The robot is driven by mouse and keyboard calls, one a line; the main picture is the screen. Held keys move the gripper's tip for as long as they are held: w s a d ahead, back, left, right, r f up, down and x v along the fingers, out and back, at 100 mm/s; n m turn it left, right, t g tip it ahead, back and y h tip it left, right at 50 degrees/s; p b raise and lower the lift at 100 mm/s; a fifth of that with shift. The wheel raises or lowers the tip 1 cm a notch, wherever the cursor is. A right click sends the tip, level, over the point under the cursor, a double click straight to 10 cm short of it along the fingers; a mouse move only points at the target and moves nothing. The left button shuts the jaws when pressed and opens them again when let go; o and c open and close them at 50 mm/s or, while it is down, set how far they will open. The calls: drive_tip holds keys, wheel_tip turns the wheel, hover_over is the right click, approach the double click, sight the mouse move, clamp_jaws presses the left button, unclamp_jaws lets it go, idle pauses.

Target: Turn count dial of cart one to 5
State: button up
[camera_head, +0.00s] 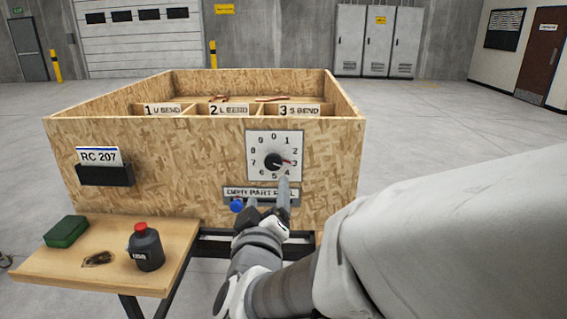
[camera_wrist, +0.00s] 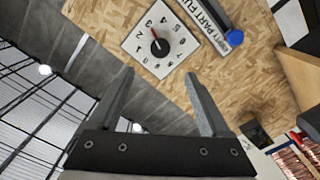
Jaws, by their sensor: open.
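The count dial is a black knob (camera_head: 273,161) on a white square plate (camera_head: 253,139) with digits in a ring, fixed to the front of the wooden cart (camera_head: 215,150). Its red pointer is at about 3, to the right in the head view. The knob (camera_wrist: 159,48) also shows in the wrist view, beyond the fingertips. My gripper (camera_head: 267,190) is below the dial, in front of the cart wall. Its two fingers (camera_wrist: 159,73) are apart with nothing between them. It is not around the knob; whether a fingertip touches the plate I cannot tell.
Below the dial is a part label strip (camera_head: 261,192) with a blue knob (camera_head: 237,205). A side shelf (camera_head: 75,264) holds a green box (camera_head: 66,231) and a dark bottle (camera_head: 146,247) with a red cap. A card holder (camera_head: 105,175) sticks out on the left. Floor around is clear.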

sight(273, 163)
drive_tip(key=w, duration=0.9)
drive_tip(key=w+b, duration=0.1)
drive_tip(key=w, duration=0.4)
drive_tip(key=shift+w+d, duration=0.25)
clamp_jaws()
